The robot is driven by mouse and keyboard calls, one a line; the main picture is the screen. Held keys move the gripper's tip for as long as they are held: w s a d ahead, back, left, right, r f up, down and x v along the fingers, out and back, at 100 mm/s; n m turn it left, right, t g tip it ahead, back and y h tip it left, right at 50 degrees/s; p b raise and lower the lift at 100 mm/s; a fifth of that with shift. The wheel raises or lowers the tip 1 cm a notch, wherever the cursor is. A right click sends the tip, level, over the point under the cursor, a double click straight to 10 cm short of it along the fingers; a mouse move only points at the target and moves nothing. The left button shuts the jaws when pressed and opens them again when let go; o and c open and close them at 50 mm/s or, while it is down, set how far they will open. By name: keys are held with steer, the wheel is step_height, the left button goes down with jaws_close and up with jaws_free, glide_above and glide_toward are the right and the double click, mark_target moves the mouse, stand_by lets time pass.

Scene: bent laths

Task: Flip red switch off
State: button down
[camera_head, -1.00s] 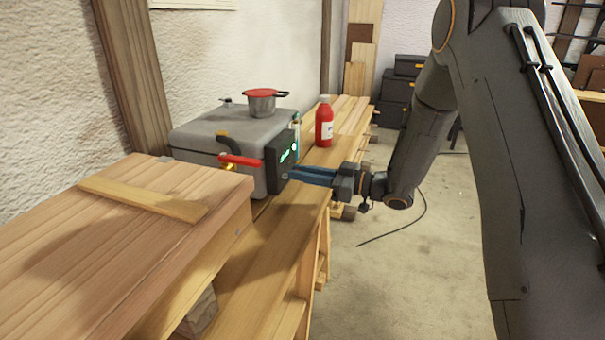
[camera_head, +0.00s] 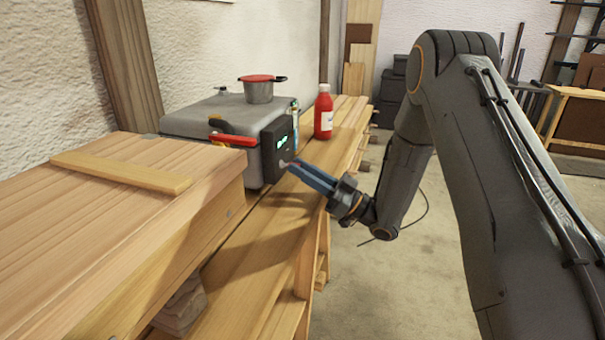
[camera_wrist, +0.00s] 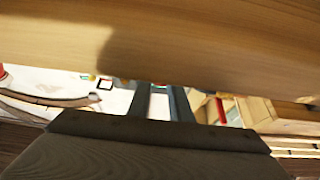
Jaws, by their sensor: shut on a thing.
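A grey box-shaped machine (camera_head: 190,125) stands on the bench. A dark panel (camera_head: 277,160) with a lit green-cyan display is on its right side. A red lever-like bar (camera_head: 232,141) sticks out from its front; I cannot tell whether this is the red switch. My gripper (camera_head: 288,167) reaches the lower right of the panel, with its blue-grey fingers slanting up to the left. It is shut on a small part at the panel, largely hidden by the fingertips, its colour unclear. In the wrist view the fingers (camera_wrist: 165,92) show, but what they hold cannot be made out.
A grey pot with a red lid (camera_head: 260,90) sits on the machine. A red bottle (camera_head: 323,112) stands behind my gripper on the bench. A raised wooden block (camera_head: 80,215) with a loose lath (camera_head: 120,173) is at front left. Open floor (camera_head: 390,290) lies to the right.

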steer(key=shift+f+y, duration=0.1)
steer(key=shift+y, duration=0.2)
steer(key=c, duration=1.6)
jaws_free()
steer(key=b+v, duration=0.3)
steer(key=v, duration=0.2)
steer(key=shift+w+f, duration=0.1)
steer(key=shift+f, duration=0.05)
steer(key=b+v, duration=0.2)
steer(key=b, duration=0.5)
steer(key=shift+d, duration=0.3)
steer(key=shift+s+b, duration=0.2)
steer(key=shift+b, duration=0.35)
